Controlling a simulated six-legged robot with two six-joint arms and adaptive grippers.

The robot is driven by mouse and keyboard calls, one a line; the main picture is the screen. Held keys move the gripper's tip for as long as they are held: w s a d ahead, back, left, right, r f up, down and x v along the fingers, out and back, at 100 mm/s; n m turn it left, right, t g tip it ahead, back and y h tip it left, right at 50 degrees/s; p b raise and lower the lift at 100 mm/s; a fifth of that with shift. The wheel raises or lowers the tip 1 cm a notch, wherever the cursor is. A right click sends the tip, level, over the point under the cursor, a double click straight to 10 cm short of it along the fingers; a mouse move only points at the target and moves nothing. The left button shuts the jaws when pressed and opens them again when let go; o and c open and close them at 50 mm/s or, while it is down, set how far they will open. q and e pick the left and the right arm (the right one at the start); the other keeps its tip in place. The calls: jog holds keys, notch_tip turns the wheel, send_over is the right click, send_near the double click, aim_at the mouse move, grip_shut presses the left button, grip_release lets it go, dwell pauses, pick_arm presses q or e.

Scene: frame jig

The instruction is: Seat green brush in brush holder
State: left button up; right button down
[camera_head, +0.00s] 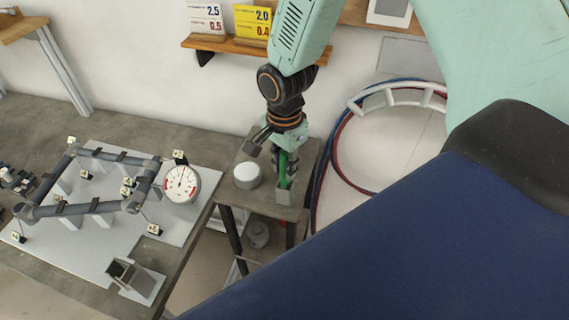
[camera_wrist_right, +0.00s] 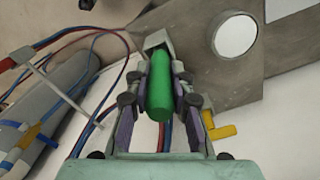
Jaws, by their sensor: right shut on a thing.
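The green brush (camera_head: 284,168) is held upright in my right gripper (camera_head: 284,172), whose fingers are shut around it. In the right wrist view the brush (camera_wrist_right: 159,88) lies between the fingers of the gripper (camera_wrist_right: 160,92). Its far end reaches the opening of a small grey square holder (camera_head: 284,196), which also shows in the wrist view (camera_wrist_right: 150,42). The holder stands on a small side table. How deep the brush sits in it is hidden by the gripper and the brush itself. My left gripper is not in view.
A round white-topped can (camera_head: 247,175) stands left of the holder on the side table (camera_head: 262,204). Left on the workbench are a tube frame jig (camera_head: 90,208), a dial gauge (camera_head: 182,184) and a grey box with a dark opening (camera_head: 130,275). Hoses (camera_head: 330,150) hang at right.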

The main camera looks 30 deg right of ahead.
jog(key=shift+f, duration=0.5)
dwell(0.5)
jog(key=c, duration=1.1)
grip_release()
jog(key=shift+r, duration=0.1)
notch_tip(320, 180, up, 12)
jog(key=shift+f, duration=0.1)
